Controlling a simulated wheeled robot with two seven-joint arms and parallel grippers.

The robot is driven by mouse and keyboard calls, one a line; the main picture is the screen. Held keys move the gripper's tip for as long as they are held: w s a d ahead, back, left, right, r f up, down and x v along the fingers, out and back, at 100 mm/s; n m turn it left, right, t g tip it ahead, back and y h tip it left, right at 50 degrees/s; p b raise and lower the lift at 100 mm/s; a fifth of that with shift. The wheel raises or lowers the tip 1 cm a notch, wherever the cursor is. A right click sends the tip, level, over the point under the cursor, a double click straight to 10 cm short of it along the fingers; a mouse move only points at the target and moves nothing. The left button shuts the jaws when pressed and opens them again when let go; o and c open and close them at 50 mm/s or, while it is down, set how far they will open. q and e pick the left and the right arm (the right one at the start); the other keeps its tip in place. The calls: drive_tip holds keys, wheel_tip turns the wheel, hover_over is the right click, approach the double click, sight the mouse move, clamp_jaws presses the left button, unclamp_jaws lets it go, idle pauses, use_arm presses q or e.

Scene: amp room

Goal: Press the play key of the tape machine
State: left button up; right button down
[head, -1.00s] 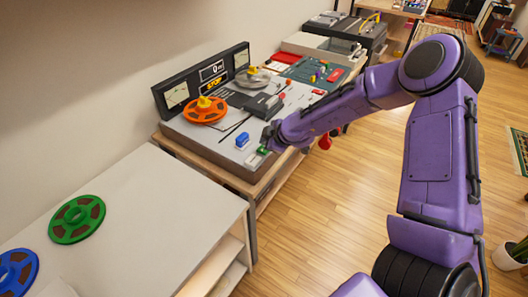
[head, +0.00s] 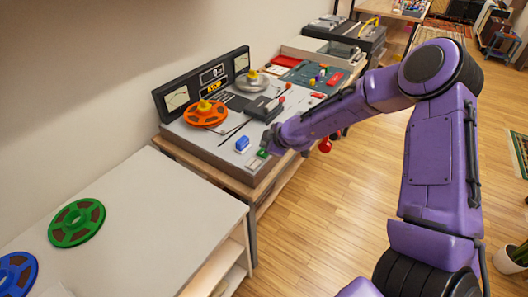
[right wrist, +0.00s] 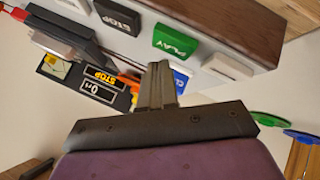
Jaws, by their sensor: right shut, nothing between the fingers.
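The tape machine (head: 205,143) stands on a bench against the wall, with an orange reel (head: 206,114) and a grey reel (head: 252,80) on top. Its green PLAY key (right wrist: 175,42) shows clearly in the right wrist view, and small and partly covered in the head view (head: 262,154). My right gripper (right wrist: 161,66) is shut and empty, its fingertips pointing towards the keys, just beside the PLAY key in that picture. I cannot tell whether they touch it. The display (right wrist: 97,82) reads STOP. My left gripper is out of view.
Near the PLAY key are a black STOP key (right wrist: 117,15), a blue key (right wrist: 181,78) and a blank white key (right wrist: 228,67). A pale table (head: 150,220) with a green reel (head: 77,222) and a blue reel (head: 15,272) stands in front. Floor to the right is open.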

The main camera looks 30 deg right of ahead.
drive_tip(key=shift+f, duration=0.1)
idle(0.7)
drive_tip(key=shift+f+b, duration=0.3)
drive_tip(key=shift+f, duration=0.05)
drive_tip(key=shift+f+b, duration=0.4)
drive_tip(key=shift+f, duration=0.1)
idle(0.6)
drive_tip(key=shift+r+p, duration=0.8)
drive_tip(key=shift+r, duration=0.15)
wheel_tip(320, 180, up, 5)
drive_tip(key=p, duration=0.4)
drive_tip(key=shift+p, duration=0.35)
